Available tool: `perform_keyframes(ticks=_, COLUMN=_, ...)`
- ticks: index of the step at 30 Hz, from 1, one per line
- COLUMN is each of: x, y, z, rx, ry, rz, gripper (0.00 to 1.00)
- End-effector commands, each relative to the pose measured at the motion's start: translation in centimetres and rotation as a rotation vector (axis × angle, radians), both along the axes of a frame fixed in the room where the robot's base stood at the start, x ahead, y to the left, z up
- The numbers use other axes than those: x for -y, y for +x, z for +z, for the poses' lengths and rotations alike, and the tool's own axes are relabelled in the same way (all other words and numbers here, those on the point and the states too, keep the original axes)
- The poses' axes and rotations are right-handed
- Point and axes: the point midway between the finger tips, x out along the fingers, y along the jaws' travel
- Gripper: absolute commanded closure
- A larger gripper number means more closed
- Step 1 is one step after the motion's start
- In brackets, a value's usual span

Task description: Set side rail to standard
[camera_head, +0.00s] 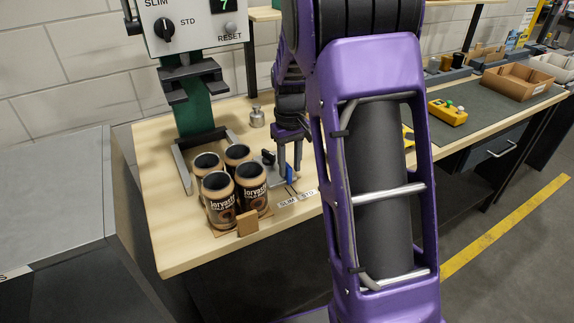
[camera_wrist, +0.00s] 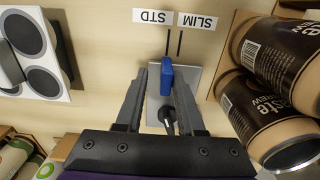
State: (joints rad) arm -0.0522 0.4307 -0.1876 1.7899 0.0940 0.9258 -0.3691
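The side rail's blue tab (camera_wrist: 166,80) stands on a grey plate (camera_wrist: 153,110) in the wrist view. It lines up with the left of two black marks, on the side of the STD label (camera_wrist: 153,17); the SLIM label (camera_wrist: 197,20) is to its right. My gripper (camera_wrist: 167,70) points at the plate with one finger on each side of the tab, very close to it; I cannot tell whether both touch. In the head view, my gripper (camera_head: 290,165) is low over the bench, partly hiding the blue tab (camera_head: 290,174). The SLIM (camera_head: 287,203) and STD (camera_head: 306,194) labels lie in front.
Several brown cans (camera_head: 220,198) stand close to the left of my gripper; some show at the right in the wrist view (camera_wrist: 250,120). A black knob (camera_wrist: 168,118) rises from the plate. The machine panel (camera_head: 195,25) has a selector turned toward STD.

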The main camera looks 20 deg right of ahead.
Motion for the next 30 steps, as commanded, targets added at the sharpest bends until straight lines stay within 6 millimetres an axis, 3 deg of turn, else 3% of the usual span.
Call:
perform_keyframes(ticks=10, x=-0.2, y=-0.1, z=0.0, rx=-0.003, ry=0.003, rz=0.002, gripper=0.54)
perform_keyframes(ticks=14, x=-0.2, y=0.0, z=1.1, rx=0.0, ry=0.003, rz=0.002, gripper=0.54)
perform_keyframes(ticks=30, x=-0.2, y=0.0, z=13.4, rx=0.002, ry=0.002, rz=0.001, gripper=0.54)
